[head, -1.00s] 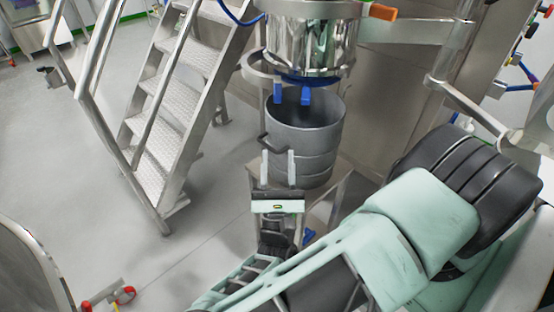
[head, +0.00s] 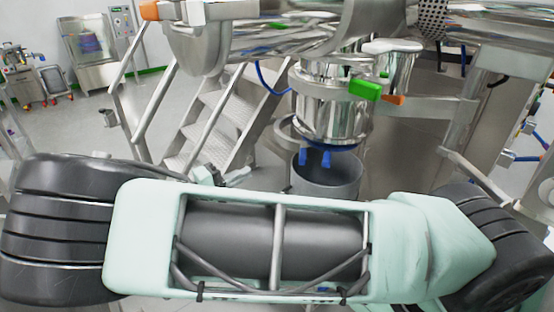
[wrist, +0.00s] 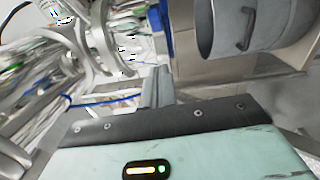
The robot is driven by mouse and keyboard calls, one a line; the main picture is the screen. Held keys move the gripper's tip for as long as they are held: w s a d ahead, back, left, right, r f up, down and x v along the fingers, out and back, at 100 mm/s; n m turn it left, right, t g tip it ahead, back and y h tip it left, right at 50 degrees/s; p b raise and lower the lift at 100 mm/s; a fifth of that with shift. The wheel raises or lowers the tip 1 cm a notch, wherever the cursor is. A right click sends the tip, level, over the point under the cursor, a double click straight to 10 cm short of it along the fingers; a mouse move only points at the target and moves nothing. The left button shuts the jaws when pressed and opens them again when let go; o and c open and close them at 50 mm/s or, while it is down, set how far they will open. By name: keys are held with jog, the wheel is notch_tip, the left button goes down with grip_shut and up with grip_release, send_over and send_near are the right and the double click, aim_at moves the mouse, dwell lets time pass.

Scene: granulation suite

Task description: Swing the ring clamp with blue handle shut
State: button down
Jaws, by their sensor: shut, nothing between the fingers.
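In the head view, two blue handles (head: 317,158) hang at the lower end of a shiny steel vessel (head: 325,105), just above a grey drum. A curved steel ring piece (head: 283,132) stands out to the left of the vessel; it looks swung away, but I cannot tell which handle belongs to it. The wrist view shows a blue part (wrist: 160,38) beside the drum, and blurred steel curves to the left. My gripper (wrist: 157,88) is shut and empty, apart from the blue part. In the head view my arm hides most of it.
The grey drum (head: 328,178) stands open under the vessel and also shows in the wrist view (wrist: 245,30). Steel stairs (head: 215,115) are to the left. Green (head: 364,90) and orange (head: 398,100) handles sit higher up. Open floor lies at the far left.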

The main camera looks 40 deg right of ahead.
aim_at(301, 163)
jog(key=s+d+p, duration=0.1)
jog(key=d+p, duration=0.5)
jog(key=d, duration=0.6)
jog(key=shift+s+d+r, duration=0.15)
jog(key=shift+s+d, duration=0.2)
jog(key=shift+s, duration=0.05)
jog(key=shift+s+d, duration=1.25)
jog(key=shift+s, duration=0.2)
